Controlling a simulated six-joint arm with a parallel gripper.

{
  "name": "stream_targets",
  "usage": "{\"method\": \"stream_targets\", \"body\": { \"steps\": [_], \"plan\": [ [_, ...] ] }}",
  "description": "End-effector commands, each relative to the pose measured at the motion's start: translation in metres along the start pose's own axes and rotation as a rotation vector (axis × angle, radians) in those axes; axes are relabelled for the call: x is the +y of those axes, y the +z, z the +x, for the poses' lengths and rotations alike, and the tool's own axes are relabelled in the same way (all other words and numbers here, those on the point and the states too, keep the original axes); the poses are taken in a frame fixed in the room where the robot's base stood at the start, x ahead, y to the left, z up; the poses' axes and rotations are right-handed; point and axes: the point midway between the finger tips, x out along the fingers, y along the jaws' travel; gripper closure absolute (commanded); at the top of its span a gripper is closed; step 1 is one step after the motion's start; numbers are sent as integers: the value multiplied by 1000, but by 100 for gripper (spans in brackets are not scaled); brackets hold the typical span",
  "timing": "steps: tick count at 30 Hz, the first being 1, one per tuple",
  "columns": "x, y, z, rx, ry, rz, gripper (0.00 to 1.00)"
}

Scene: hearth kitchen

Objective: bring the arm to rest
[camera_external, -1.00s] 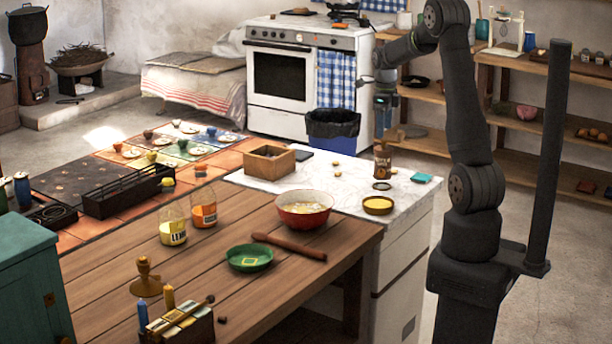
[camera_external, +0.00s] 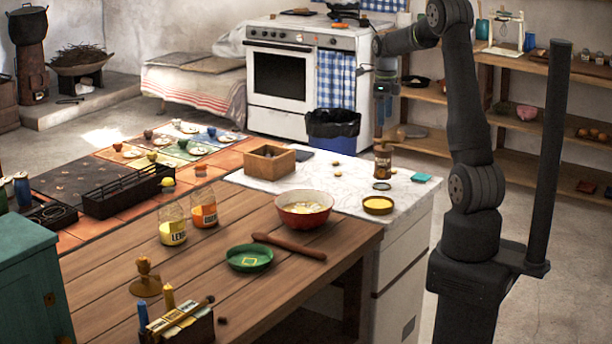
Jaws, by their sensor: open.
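My arm stands at the right and reaches up and over to the left. My gripper (camera_external: 384,120) hangs pointing down above the white marble counter (camera_external: 340,188). It is open, and I see nothing held in it, though its fingers are small and dark here. A dark brown jar (camera_external: 382,163) stands upright on the counter just below the gripper in the picture.
On the counter are a wooden box (camera_external: 269,163), a yellow-filled bowl (camera_external: 378,205) and a teal block (camera_external: 421,178). A red bowl (camera_external: 305,209) stands on the wooden table. Shelves (camera_external: 510,115), a bin (camera_external: 333,128) and a stove (camera_external: 300,80) are behind.

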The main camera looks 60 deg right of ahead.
Motion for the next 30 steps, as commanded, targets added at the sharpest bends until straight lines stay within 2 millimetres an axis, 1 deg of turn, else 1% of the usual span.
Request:
{"method": "stream_targets", "body": {
  "steps": [1, 15, 16, 18, 21, 25, 30],
  "plan": [
    [1, -1, 10, 4, 5, 0, 25],
    [1, -1, 103, 3, 3, 0, 25],
    [0, 0, 104, 2, 2, 0, 25],
    [0, 0, 87, -2, -3, 0, 25],
    [0, 0, 75, -1, -2, 0, 25],
    [0, 0, 66, 0, -1, 0, 25],
    [0, 0, 62, 1, 1, 0, 25]
  ]
}}
